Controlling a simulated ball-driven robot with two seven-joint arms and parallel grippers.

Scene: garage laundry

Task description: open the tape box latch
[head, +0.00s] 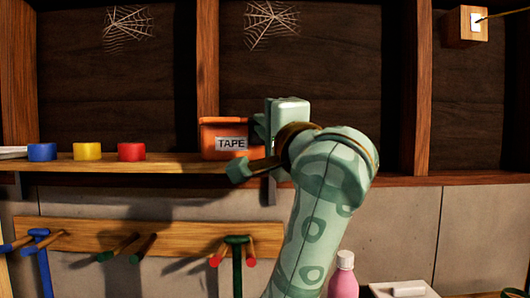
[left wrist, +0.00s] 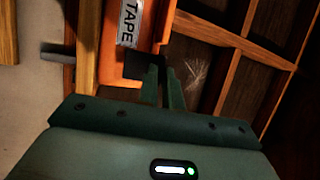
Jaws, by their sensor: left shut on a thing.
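The orange tape box (head: 222,130), with a "TAPE" label, stands on the wooden shelf. It also shows at the top of the left wrist view (left wrist: 154,22). A dark latch-like part (left wrist: 138,66) sits at the box's edge beside my fingers. My left gripper (head: 262,130) is at the right side of the box. In the left wrist view its two narrow green fingers (left wrist: 161,76) are close together, shut on what looks like the latch; the exact contact is hard to see. My arm and hand hide the box's right side in the head view. My right gripper is not in view.
Blue (head: 42,152), yellow (head: 87,151) and red (head: 131,152) rolls stand on the shelf (head: 100,163) left of the box. Below is a peg rail (head: 75,235) with hanging tools. A pink bottle (head: 343,278) stands low right. A switch box (head: 466,27) is upper right.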

